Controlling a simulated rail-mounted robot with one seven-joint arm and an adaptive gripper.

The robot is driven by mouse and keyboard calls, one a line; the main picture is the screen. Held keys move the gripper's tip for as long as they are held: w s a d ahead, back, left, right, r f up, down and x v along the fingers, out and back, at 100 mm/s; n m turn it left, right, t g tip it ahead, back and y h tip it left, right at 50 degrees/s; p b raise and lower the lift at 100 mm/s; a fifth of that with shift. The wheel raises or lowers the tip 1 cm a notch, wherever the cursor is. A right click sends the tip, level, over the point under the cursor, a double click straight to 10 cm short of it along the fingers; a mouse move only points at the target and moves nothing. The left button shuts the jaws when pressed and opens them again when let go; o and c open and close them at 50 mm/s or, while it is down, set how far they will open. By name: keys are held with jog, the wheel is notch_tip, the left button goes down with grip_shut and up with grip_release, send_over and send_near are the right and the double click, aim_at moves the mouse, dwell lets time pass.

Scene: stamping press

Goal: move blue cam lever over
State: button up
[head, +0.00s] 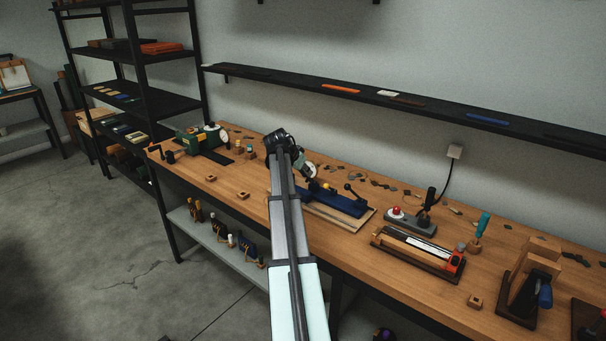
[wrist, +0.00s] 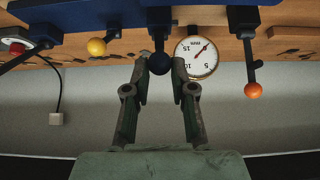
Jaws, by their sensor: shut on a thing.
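The blue cam lever ends in a dark blue ball knob (wrist: 160,64), seen in the upside-down wrist view. Its stem rises from a blue base (wrist: 95,14). My gripper (wrist: 159,59) has a fingertip on each side of this knob and is shut on it. A yellow knob (wrist: 96,46) on a dark lever is to the left, and an orange knob (wrist: 254,90) on another lever is to the right. In the head view the blue base (head: 337,201) lies on the bench right of my arm. My fingertips and the held knob are hidden there by my arm.
A round dial gauge (wrist: 196,58) is close beside my right finger in the wrist view. A grey box with a red button (head: 396,212) and a clamp tool (head: 414,251) stand right on the wooden bench (head: 228,187). A green machine (head: 200,138) stands left.

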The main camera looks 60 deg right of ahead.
jog(key=shift+d+r, duration=0.45)
jog(key=shift+d, duration=0.2)
jog(key=shift+d+r, duration=0.5)
jog(key=shift+d, duration=0.35)
grip_shut()
jog(key=shift+d, duration=0.1)
jog(key=shift+s, duration=0.1)
jog(key=shift+s+d+r, duration=0.1)
jog(key=shift+d+r, duration=0.15)
jog(key=shift+d, duration=0.35)
jog(key=shift+d+r, duration=0.2)
jog(key=shift+d, duration=0.4)
